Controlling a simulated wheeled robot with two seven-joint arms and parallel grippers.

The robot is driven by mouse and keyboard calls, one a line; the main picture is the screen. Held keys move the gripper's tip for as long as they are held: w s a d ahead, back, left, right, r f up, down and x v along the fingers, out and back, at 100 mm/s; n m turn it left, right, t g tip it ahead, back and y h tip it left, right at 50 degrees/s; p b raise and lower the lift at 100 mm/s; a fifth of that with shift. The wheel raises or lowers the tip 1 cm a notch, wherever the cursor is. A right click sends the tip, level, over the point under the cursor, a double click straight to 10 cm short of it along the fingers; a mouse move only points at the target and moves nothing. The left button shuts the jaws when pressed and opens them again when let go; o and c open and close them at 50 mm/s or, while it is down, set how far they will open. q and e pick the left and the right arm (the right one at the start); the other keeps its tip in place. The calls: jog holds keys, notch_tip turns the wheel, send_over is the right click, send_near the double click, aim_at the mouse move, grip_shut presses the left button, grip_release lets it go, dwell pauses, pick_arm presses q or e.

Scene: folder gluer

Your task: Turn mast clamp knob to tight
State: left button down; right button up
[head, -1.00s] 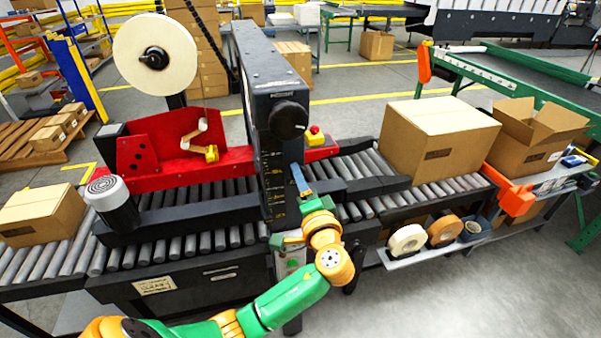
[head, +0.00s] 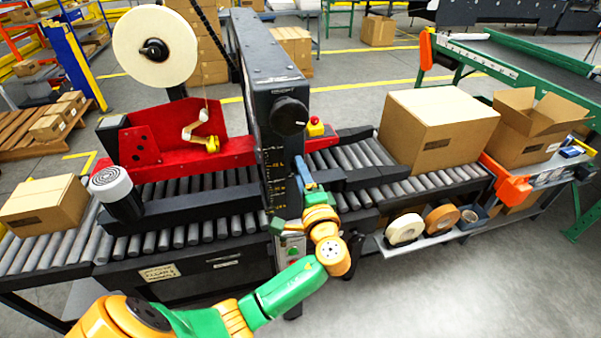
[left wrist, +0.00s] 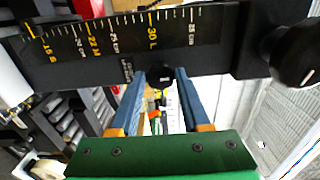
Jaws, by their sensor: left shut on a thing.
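The dark mast (head: 268,90) of the machine stands upright in the middle of the head view, with a scale down its side. In the left wrist view, a small black knob (left wrist: 160,76) sits on the mast beside the scale (left wrist: 120,38), between my blue fingertips. I take it to be the mast clamp knob. My left gripper (head: 302,168) is shut on this knob, and the fingers hide it in the head view. A larger black round knob (head: 289,116) is higher on the mast and also shows in the left wrist view (left wrist: 298,52). My right gripper is out of view.
A roller conveyor (head: 215,236) runs through the machine. A closed carton (head: 435,135) sits at the right and another (head: 42,207) at the left. A tape roll (head: 155,47) and red plate (head: 170,140) are left of the mast. A shelf (head: 425,236) holds tape rolls.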

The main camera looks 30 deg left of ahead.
pick_arm(q)
jog(key=shift+c, duration=1.9)
grip_release()
jog(key=b+v, duration=0.2)
jog(key=v, duration=0.5)
jog(key=shift+b, duration=0.3)
